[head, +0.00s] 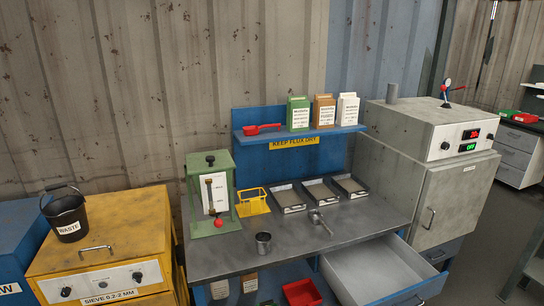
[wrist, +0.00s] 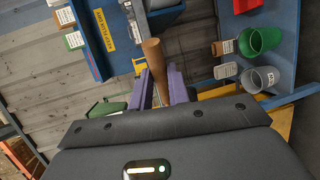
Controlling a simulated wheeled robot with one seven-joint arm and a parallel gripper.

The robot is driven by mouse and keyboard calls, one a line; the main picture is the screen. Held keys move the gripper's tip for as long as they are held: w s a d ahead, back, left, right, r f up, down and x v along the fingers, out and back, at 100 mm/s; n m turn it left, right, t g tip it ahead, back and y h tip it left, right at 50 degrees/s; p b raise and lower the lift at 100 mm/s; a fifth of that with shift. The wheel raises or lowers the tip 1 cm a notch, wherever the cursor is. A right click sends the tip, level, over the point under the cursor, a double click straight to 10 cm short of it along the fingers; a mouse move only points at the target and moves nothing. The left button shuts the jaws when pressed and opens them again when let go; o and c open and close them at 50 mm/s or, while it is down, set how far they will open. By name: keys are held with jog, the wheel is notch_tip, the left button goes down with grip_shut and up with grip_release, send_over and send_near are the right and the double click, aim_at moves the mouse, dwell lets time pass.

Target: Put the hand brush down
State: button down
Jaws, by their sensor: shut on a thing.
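In the wrist view, a brown wooden handle, which I take to be the hand brush (wrist: 155,60), stands between the purple fingers of my gripper (wrist: 162,88). My gripper is shut on it. The brush's bristles cannot be made out. Neither my gripper nor the brush shows in the head view. The grey worktop (head: 300,236) shows in the head view, with three dark trays (head: 290,208) along its back, a metal cup (head: 263,243) near its front and a metal scoop (head: 320,222) to the right.
A green press (head: 226,193) and a yellow wire holder (head: 253,203) stand at the worktop's left. A drawer (head: 375,272) is open at the front right. A blue shelf (head: 300,131) holds a red scoop and three boxes. A grey oven (head: 430,170) stands right. The worktop's front middle has free room.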

jog(key=s+f, duration=0.4)
jog(key=f, duration=0.1)
jog(key=shift+r, duration=0.1)
dwell(0.6)
